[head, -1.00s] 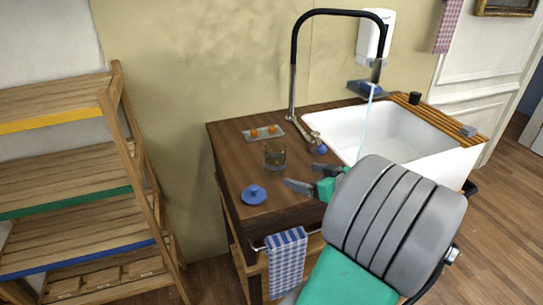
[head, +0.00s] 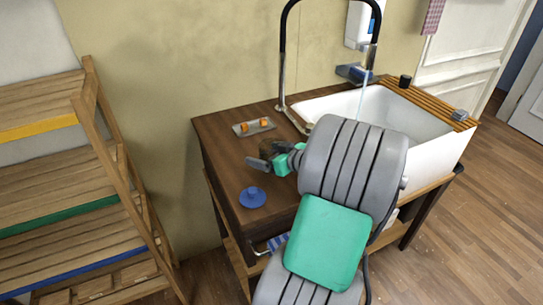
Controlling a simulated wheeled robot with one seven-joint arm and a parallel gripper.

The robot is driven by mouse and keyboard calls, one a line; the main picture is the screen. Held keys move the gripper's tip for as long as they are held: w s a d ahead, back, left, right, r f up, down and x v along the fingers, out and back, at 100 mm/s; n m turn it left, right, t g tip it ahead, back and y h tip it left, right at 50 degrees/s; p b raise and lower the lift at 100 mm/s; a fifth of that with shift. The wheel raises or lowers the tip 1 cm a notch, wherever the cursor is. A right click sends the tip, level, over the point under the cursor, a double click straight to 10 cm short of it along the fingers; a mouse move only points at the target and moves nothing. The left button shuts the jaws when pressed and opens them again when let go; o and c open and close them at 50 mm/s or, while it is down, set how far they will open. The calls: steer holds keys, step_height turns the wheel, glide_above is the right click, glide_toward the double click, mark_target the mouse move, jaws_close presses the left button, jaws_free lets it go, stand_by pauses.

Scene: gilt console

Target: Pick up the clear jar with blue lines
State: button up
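The clear jar (head: 268,147) stands on the dark wooden counter (head: 225,150). It shows only in part, because my gripper and arm cover its lower and right side. Blue lines on it are too small to make out. My gripper (head: 262,158) is at the jar, coming from the right. One grey fingertip lies at the jar's near side. The other finger is hidden or blends with the jar, so I cannot tell whether the fingers touch or hold it.
A small tray (head: 242,130) with orange pieces lies behind the jar. A blue lid-like object (head: 252,197) lies in front. A white sink (head: 400,112) with a tall black faucet (head: 283,45) is at right. A wooden shelf (head: 55,170) stands left.

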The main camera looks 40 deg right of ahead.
jaws_close()
stand_by(1.0)
